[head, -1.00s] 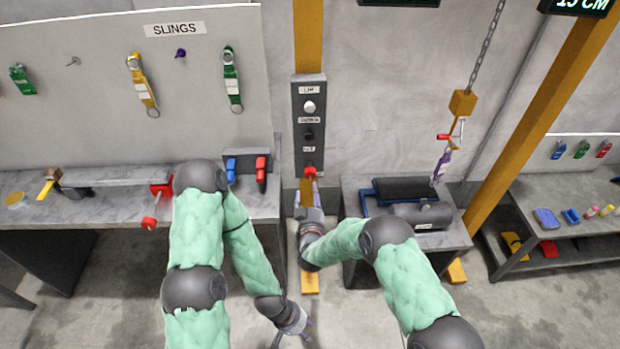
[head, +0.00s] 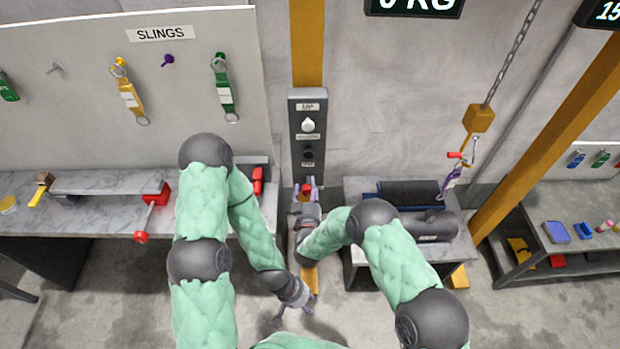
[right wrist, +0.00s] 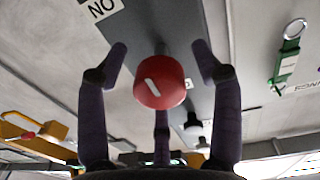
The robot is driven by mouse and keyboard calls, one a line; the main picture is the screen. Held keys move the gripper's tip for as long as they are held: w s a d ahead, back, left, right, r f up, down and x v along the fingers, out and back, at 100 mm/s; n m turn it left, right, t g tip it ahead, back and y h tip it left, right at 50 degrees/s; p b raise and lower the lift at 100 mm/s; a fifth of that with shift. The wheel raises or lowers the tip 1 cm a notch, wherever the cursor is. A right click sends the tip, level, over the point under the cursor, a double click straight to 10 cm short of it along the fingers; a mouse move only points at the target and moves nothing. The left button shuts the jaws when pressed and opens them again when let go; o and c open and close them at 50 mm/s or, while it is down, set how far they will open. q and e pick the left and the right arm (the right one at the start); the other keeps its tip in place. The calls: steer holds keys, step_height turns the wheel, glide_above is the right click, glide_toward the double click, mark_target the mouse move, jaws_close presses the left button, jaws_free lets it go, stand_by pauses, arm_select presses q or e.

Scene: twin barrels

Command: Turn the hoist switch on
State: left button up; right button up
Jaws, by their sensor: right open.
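The red round switch knob (right wrist: 160,83) with a white mark sits on the grey control panel (right wrist: 185,35), beside a label reading ON upside down in the right wrist view. The mark is tilted. My right gripper (right wrist: 160,60) is open, its fingers on either side of the knob with gaps visible. My left gripper (head: 293,316) hangs low over the floor, fingers apart, holding nothing visible.
The panel also has a white button (head: 308,125) marked UP and a dark one (head: 308,154) below. A marble workbench (head: 110,210) is left; a smaller table (head: 455,229) with a dark cylinder (head: 425,226) is right. A hoist chain (head: 515,50) hangs there.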

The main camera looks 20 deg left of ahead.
steer(key=shift+w, duration=0.1)
steer(key=c, duration=1.2)
steer(key=shift+o, duration=0.2)
steer(key=shift+r, duration=0.1)
